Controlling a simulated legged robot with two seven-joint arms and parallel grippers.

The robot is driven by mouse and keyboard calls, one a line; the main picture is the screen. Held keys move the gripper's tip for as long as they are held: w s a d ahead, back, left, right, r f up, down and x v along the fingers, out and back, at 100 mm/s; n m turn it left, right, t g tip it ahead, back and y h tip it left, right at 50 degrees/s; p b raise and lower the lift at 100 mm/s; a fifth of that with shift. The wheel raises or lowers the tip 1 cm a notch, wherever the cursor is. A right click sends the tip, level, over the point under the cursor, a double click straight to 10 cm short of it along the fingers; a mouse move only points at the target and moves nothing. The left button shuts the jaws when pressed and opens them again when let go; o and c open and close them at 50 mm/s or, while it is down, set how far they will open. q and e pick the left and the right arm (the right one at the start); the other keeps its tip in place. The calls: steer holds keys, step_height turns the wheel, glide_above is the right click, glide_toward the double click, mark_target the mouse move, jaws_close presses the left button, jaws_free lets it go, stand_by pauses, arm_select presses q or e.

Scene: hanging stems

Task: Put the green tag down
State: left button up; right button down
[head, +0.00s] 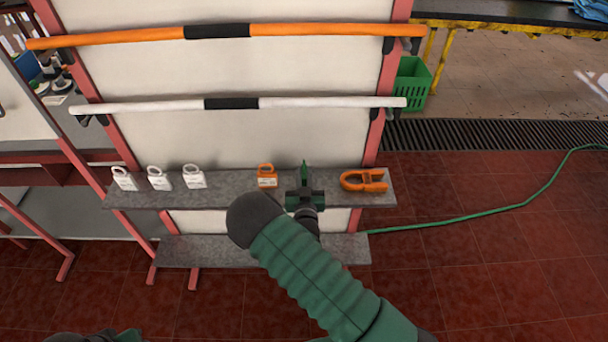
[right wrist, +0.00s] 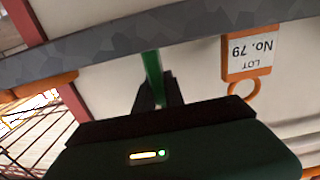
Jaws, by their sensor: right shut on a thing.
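My right gripper (head: 305,198) is shut on the green tag (head: 304,172) at the upper grey shelf (head: 225,188). The tag shows as a narrow upright green strip, seen nearly edge-on, between an orange tag (head: 267,177) and an orange clamp-like piece (head: 362,181). In the right wrist view the green tag (right wrist: 153,75) is a thin strip rising from the dark fingers to the shelf edge (right wrist: 110,55). I cannot tell whether it touches the shelf. My left gripper is not in view.
Three white tags (head: 158,179) stand on the shelf's left part. The orange tag reads "LOT No. 79" in the right wrist view (right wrist: 248,58). Above are a white bar (head: 150,106) and an orange bar (head: 130,36). A lower shelf (head: 210,251) lies beneath.

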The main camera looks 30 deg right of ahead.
steer(key=c, duration=1.8)
jaws_free()
steer(key=shift+d, duration=0.1)
steer(key=o, duration=0.4)
steer(key=shift+c, duration=0.2)
steer(key=v, duration=1.2)
steer(key=s+a+f+g+y, duration=0.1)
steer(key=a+f+g+y, duration=0.2)
steer(key=a+g+y, duration=0.45)
steer(key=s+a+r+n+g+y, duration=0.2)
steer(key=s+r+n+g, duration=0.3)
steer(key=s, duration=0.8)
steer(key=shift+s+a+r+n+b, duration=0.25)
steer(key=shift+a+r+n, duration=0.35)
steer(key=shift+r, duration=0.4)
